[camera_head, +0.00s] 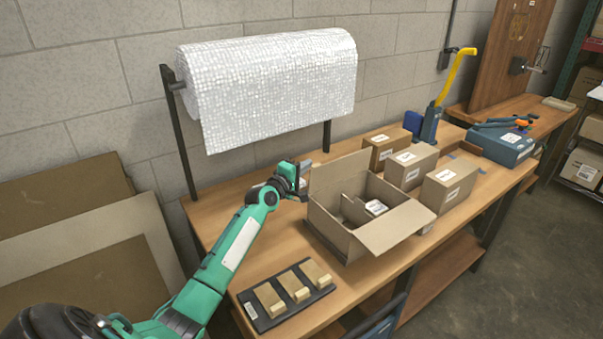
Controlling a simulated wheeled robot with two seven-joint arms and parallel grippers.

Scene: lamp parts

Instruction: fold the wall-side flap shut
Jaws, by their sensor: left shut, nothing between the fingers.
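An open cardboard box (335,233) stands on the wooden workbench (245,262). Its wall-side flap (338,173) stands up at the back left, near the gripper. Its opposite flap (396,228) hangs outward toward the front right. Cardboard dividers and a small white-labelled item (376,207) show inside; the bottom is partly hidden. My left gripper (305,181) is shut and empty beside the left end of the wall-side flap. I cannot tell if it touches the flap. My right gripper is not in view.
A bubble-wrap roll (270,85) hangs on a black stand behind the gripper. A black tray (285,297) with several cardboard pieces lies in front of the box. Closed cartons (448,185) stand close to its right.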

